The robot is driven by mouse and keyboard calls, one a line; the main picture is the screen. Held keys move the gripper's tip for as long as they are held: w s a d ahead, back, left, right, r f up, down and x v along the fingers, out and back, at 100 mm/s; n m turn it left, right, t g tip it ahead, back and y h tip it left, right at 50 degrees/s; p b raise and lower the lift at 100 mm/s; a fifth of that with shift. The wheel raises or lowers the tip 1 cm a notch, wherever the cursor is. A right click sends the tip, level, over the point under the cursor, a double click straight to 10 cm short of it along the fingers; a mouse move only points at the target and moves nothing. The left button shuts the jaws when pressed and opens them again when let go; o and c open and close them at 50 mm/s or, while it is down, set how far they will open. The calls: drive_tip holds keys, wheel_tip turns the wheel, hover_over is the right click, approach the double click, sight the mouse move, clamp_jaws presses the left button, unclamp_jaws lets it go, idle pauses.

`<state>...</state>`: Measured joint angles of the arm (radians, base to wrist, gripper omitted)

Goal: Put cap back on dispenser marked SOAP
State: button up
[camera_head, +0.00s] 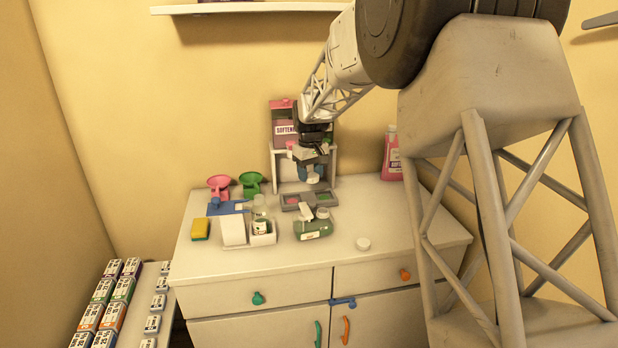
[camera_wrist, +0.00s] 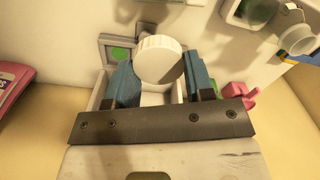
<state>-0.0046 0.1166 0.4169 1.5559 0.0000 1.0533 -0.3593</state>
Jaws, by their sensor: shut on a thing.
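My gripper (camera_head: 312,175) is in front of the white stand at the back of the counter, above a grey tray. In the wrist view my gripper (camera_wrist: 160,80) has its blue fingers on either side of a white ribbed round cap (camera_wrist: 158,60) and is shut on it. The cap also shows under the fingers in the head view (camera_head: 313,180). A dark green dispenser (camera_head: 318,231) with a pale label sits on the counter in front of the tray; its lettering is too small to read. The word SOAP is not legible anywhere.
A pink container labelled SOFTENER (camera_head: 285,128) stands on the white stand (camera_head: 275,165). A pink bottle (camera_head: 391,160) stands at the back right. A jar (camera_head: 259,225), yellow sponge (camera_head: 201,229) and funnels (camera_head: 251,182) are left.

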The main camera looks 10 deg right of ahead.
drive_tip(key=shift+w+d+f+n, duration=0.1)
drive_tip(key=shift+w+d+n, duration=0.2)
drive_tip(key=shift+w+n, duration=0.1)
drive_tip(key=shift+d+f+n, duration=0.1)
drive_tip(key=shift+d+n, duration=0.05)
drive_tip(key=shift+n, duration=0.55)
drive_tip(key=n, duration=0.3)
drive_tip(key=s+n, duration=0.1)
drive_tip(key=shift+s+d+f+n, duration=0.1)
drive_tip(key=shift+d+f+n, duration=0.15)
drive_tip(key=shift+d+n, duration=0.05)
drive_tip(key=s+n, duration=0.1)
drive_tip(key=n, duration=0.2)
drive_tip(key=s+f+n, duration=0.1)
drive_tip(key=n, duration=0.3)
drive_tip(key=s+d+n, duration=0.1)
drive_tip(key=s+n, duration=0.1)
drive_tip(key=n, duration=0.2)
drive_tip(key=shift+f, duration=0.25)
drive_tip(key=shift+n, duration=0.3)
drive_tip(key=shift+f, duration=0.3)
drive_tip(key=shift+f, duration=2.7)
drive_tip(key=shift+f, duration=0.95)
idle(0.6)
